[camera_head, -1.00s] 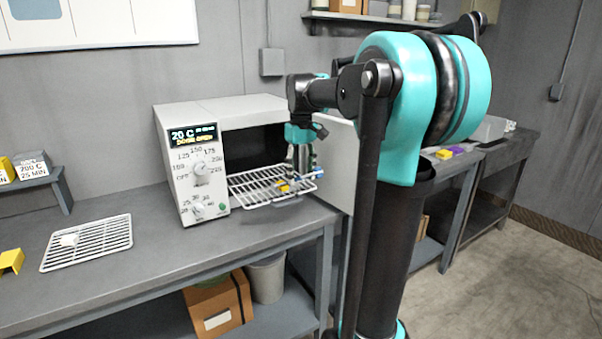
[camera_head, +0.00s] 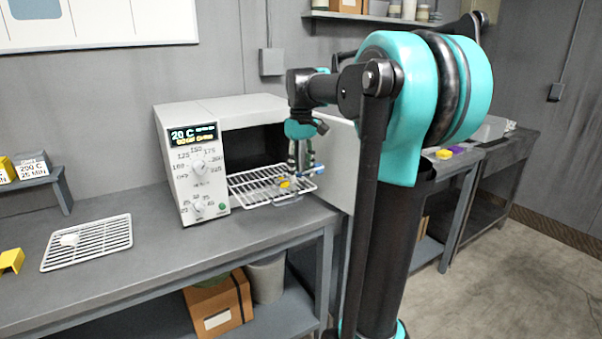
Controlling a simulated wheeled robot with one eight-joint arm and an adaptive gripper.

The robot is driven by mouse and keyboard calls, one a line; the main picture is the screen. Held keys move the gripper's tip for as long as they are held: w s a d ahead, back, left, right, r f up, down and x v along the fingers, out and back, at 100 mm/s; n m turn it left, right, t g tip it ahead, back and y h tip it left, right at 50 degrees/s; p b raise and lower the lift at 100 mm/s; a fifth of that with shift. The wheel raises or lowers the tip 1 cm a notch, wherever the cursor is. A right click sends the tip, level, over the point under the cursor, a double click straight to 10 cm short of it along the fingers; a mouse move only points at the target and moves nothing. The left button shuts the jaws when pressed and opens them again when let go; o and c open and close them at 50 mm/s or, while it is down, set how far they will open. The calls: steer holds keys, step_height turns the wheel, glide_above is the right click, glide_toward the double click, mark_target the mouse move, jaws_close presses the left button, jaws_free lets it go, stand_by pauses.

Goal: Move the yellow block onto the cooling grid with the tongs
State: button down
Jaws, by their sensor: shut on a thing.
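A yellow block (camera_head: 285,184) sits on or just above the wire rack (camera_head: 262,192) pulled out of the open oven. My gripper (camera_head: 299,166) points down over the front right of that rack, beside the block. It is shut on what look like the tongs (camera_head: 311,170), a thin blue and metallic shape; they are small and partly hidden by the fingers. I cannot tell whether their tips touch the block.
The oven (camera_head: 191,165) stands on the bench, its open door (camera_head: 338,160) to the right. A yellow bracket-like piece (camera_head: 11,261) lies left of the grid. Other yellow (camera_head: 444,154) and purple (camera_head: 458,149) pieces lie on the far bench. The bench between oven and grid is clear.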

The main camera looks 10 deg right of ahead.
step_height(320, 180, up, 8)
stand_by(1.5)
steer(key=shift+f, duration=0.1)
